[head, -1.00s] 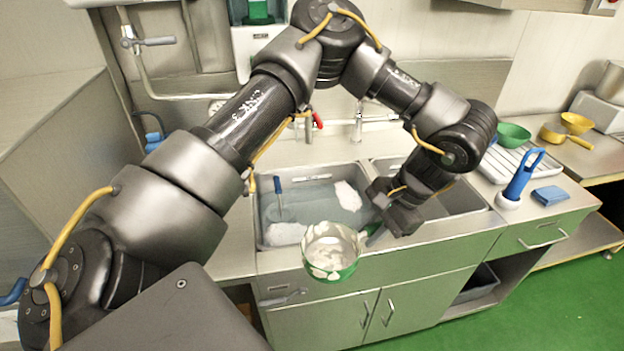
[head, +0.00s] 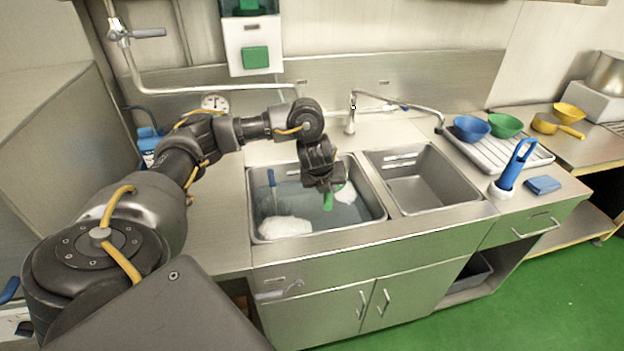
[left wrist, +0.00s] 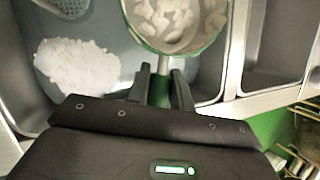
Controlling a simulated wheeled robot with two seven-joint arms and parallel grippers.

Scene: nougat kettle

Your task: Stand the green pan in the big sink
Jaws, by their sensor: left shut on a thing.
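The green pan (left wrist: 178,22) shows in the left wrist view, with a green rim and whitish lumps inside. My left gripper (left wrist: 162,88) is shut on its green handle. In the head view my left gripper (head: 324,188) is over the big sink (head: 262,238), the left basin, and the green handle (head: 328,202) shows below it. The pan's body is largely hidden in the head view, and I cannot tell whether it touches the sink's bottom. The big sink holds greyish water with white foam (head: 285,227). My right gripper is out of view.
A blue-handled tool (head: 271,178) stands in the big sink's left part. The smaller sink (head: 420,190) at right is empty. A tap (head: 351,115) stands behind. A drainer (head: 490,155) with bowls and a blue brush (head: 512,170) are farther right.

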